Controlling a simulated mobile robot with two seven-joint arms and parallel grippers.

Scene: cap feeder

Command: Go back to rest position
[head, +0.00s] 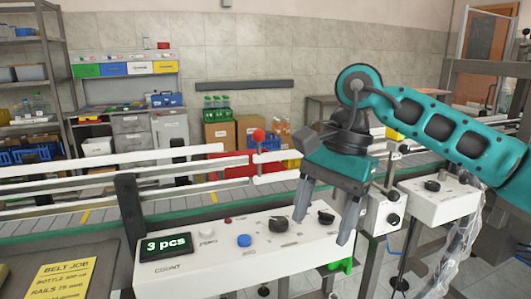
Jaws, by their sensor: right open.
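My right gripper (320,217) comes in from the right on a teal arm. Its two grey fingers point down and are spread apart, with nothing between them. In the picture it overlaps the right part of a white control box (210,272), in front of or above its knobs. I cannot tell whether the fingertips touch the box. My left gripper is not in view.
The control box has a display reading "3 pcs", a blue button (244,240) and black knobs. A conveyor (60,223) with white rails runs behind it. A red ball-topped lever (258,135) stands at the rails. A yellow "BELT JOB" note (60,280) lies at lower left.

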